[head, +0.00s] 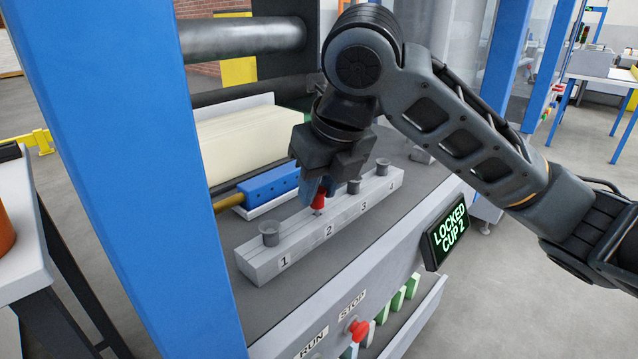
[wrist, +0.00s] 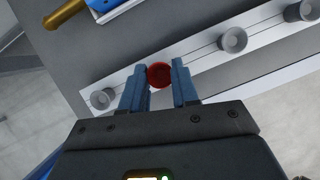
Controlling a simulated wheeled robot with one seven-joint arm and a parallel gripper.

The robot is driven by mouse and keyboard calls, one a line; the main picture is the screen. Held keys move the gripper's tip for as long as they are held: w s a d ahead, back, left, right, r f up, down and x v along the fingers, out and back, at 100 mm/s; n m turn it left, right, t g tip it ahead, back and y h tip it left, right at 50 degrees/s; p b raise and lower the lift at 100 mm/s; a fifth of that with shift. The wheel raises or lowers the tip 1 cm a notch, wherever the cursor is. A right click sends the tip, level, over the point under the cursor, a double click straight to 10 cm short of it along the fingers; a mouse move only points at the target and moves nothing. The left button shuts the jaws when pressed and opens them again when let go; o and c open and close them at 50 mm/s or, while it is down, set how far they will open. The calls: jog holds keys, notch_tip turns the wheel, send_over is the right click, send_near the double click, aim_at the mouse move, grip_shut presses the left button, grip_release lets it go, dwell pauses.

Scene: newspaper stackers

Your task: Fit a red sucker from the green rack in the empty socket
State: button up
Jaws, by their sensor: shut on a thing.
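The red sucker (head: 318,201) stands upright at position 2 of the grey numbered bar (head: 262,266). Its lower end meets the bar's top and looks seated in the socket there. My gripper (head: 318,187) reaches down from above and is shut on the sucker. In the wrist view, the sucker's round red cup (wrist: 159,74) shows between the blue fingers of my gripper (wrist: 160,88). Grey suckers stand at position 1 (head: 269,233), position 3 (head: 354,186) and position 4 (head: 383,166).
A display (head: 447,232) on the machine front reads "LOCKED CUP 2". A blue block (head: 270,184) and a cream paper stack (head: 245,143) lie behind the bar. A blue post (head: 135,150) stands at left. A red stop button (head: 359,330) sits below.

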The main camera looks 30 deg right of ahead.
jog(key=shift+f+b, duration=0.6)
jog(key=shift+f, duration=0.25)
dwell(0.7)
jog(key=o, duration=1.1)
jog(key=shift+r, duration=0.1)
jog(key=p+v, duration=0.2)
jog(key=v, duration=0.5)
jog(key=shift+s+r, duration=0.2)
jog(key=shift+r, duration=0.1)
